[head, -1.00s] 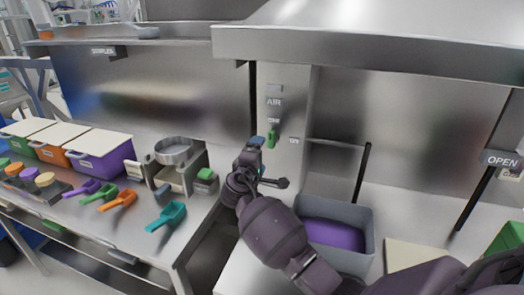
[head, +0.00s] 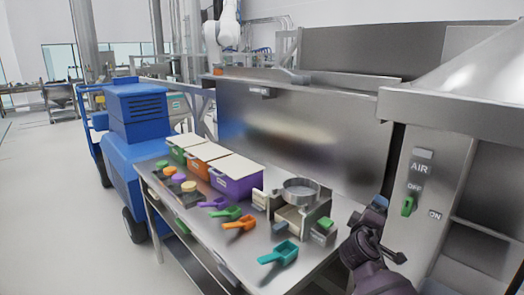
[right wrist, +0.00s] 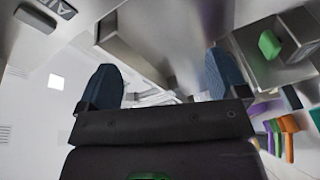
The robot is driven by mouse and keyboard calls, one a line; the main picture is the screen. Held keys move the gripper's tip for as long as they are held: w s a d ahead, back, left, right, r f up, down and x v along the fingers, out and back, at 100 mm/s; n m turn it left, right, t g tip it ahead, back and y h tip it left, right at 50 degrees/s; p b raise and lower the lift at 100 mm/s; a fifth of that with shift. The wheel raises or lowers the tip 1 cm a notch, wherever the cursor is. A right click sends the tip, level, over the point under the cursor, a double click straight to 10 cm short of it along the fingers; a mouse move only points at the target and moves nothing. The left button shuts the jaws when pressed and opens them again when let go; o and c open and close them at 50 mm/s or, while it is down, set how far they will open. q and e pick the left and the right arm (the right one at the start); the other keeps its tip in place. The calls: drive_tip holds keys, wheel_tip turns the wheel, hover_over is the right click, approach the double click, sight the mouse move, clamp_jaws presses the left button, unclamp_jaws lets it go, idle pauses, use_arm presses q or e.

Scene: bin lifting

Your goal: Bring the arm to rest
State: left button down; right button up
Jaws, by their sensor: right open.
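My right gripper (head: 375,216) is at the lower right of the head view, in front of the steel panel and to the right of the sieve stand. In the right wrist view its two blue fingertips (right wrist: 160,85) are wide apart with nothing between them. My right arm comes up from the bottom edge in the head view. My left gripper is in neither view.
A steel table (head: 205,235) holds purple (head: 236,178), orange and green lidded bins, coloured scoops (head: 279,253) and a sieve (head: 301,190) on a stand. A switch panel (head: 418,185) stands at right. A blue vehicle (head: 138,120) is behind the table, with open floor at left.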

drive_tip(key=s+a+f+m+t+y, duration=0.1)
drive_tip(key=s+a+f+m+y, duration=0.15)
drive_tip(key=s+f+y, duration=0.25)
drive_tip(key=s+a+f+m+y, duration=0.1)
drive_tip(key=s+a+f+y, duration=0.3)
drive_tip(key=s+f, duration=0.2)
drive_tip(key=s+d+f+m+g, duration=0.1)
drive_tip(key=s+f+g, duration=0.1)
drive_tip(key=s+f, duration=0.6)
drive_tip(key=s+d+f+m+g, duration=0.1)
drive_tip(key=s+f, duration=0.6)
drive_tip(key=s, duration=1)
drive_tip(key=shift+d+f+m+g, duration=0.4)
drive_tip(key=shift+m+g, duration=0.1)
drive_tip(key=shift+m, duration=0.25)
